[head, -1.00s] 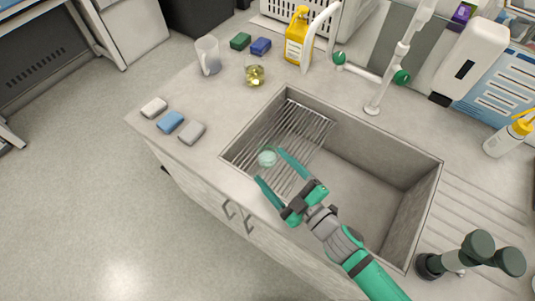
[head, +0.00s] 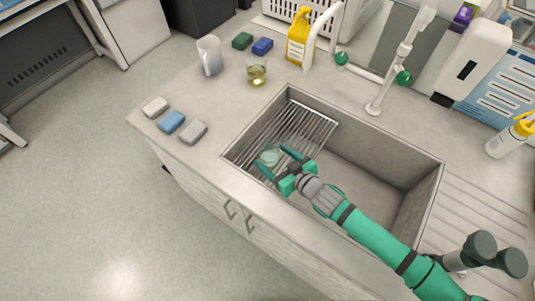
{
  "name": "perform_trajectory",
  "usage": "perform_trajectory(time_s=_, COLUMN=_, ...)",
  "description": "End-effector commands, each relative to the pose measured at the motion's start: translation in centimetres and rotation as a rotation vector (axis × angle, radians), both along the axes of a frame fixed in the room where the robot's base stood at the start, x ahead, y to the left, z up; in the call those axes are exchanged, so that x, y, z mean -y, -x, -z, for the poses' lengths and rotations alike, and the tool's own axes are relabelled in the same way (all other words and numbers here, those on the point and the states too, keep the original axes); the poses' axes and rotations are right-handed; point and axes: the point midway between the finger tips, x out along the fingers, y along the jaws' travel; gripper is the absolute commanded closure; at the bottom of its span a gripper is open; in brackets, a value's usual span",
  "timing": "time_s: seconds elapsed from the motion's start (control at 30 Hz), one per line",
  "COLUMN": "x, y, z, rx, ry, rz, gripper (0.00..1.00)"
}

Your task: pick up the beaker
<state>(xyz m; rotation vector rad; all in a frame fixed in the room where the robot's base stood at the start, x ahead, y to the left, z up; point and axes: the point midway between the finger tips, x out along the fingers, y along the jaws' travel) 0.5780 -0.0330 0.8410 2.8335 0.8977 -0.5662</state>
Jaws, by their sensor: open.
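A small clear, pale-green round vessel, which looks like the beaker (head: 269,156), is on the wire rack at the left end of the sink. My gripper (head: 272,157) reaches into the sink from the lower right, its teal fingers open on either side of the vessel. I cannot tell whether either finger touches it. A second glass vessel with yellow liquid (head: 257,73) stands on the counter behind the sink.
The sink (head: 365,185) has raised walls around my gripper, and its right part is empty. The wire rack (head: 312,122) lies in its left part. A jug (head: 209,56), sponges (head: 172,122) and a yellow bottle (head: 299,38) stand on the counter. A white tap (head: 387,75) rises behind the sink.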

Motion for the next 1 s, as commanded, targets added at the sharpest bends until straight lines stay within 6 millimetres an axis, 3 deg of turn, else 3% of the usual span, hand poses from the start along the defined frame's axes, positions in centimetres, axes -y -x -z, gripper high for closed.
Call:
perform_trajectory(time_s=0.6, x=-3.9, y=-4.5, z=2.2, rx=0.001, ry=0.0, rz=-0.009, gripper=0.27)
perform_trajectory(time_s=0.87, x=-4.0, y=-4.8, z=2.3, rx=0.001, ry=0.0, rz=-0.008, gripper=0.27)
perform_trajectory(time_s=0.9, x=-4.0, y=-4.8, z=2.3, rx=0.001, ry=0.0, rz=-0.008, gripper=0.29)
perform_trajectory(time_s=1.0, x=-4.0, y=-4.8, z=2.3, rx=0.002, ry=0.001, rz=-0.007, gripper=0.53)
